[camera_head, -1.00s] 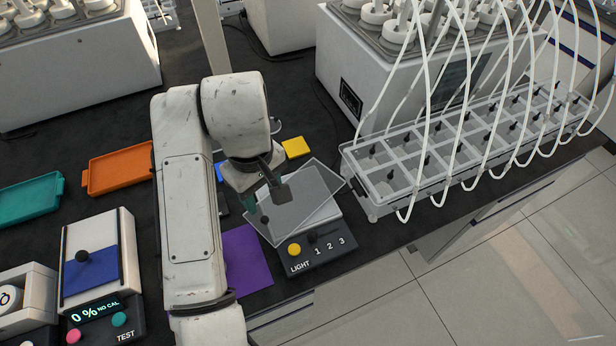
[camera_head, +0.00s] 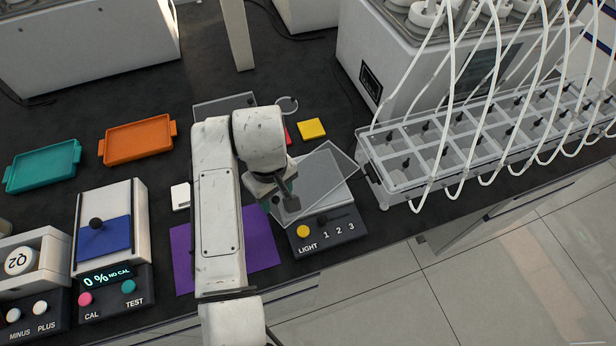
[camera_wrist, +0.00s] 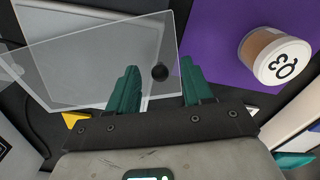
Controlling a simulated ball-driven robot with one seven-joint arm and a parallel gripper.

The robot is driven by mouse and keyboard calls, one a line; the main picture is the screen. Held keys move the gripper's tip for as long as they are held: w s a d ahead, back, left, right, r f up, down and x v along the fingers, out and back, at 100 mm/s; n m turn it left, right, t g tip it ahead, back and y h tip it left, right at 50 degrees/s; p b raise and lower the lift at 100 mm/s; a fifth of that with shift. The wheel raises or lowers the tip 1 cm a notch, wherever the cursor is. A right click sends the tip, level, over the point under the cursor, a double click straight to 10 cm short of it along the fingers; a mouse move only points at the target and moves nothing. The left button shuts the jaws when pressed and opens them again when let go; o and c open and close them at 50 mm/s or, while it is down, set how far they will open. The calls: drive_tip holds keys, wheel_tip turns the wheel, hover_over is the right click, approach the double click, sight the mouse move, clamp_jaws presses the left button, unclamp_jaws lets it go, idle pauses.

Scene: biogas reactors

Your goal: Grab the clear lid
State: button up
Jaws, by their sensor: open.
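The clear lid (camera_head: 326,170) is a see-through flat plate lying tilted over the grey light box (camera_head: 345,206). In the wrist view the clear lid (camera_wrist: 95,65) spans the upper left, overlapping the pale surface. A round black knob (camera_wrist: 160,72) shows near its right edge, between my fingers. My gripper (camera_wrist: 158,90) is open, its teal fingers on either side of the knob with gaps to both. In the head view my gripper (camera_head: 285,198) is over the lid's left part. Whether the fingers touch the lid is unclear.
A purple mat (camera_head: 262,238) lies left of the light box. A jar marked Q3 (camera_wrist: 275,55) stands on it, hidden in the head view. A yellow square (camera_head: 312,128) and another clear plate (camera_head: 222,106) lie behind. A tubed rack (camera_head: 400,178) stands right.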

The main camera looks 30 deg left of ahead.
drive_tip(key=shift+f, duration=0.2)
clamp_jaws()
idle(0.3)
drive_tip(key=shift+r, duration=0.1)
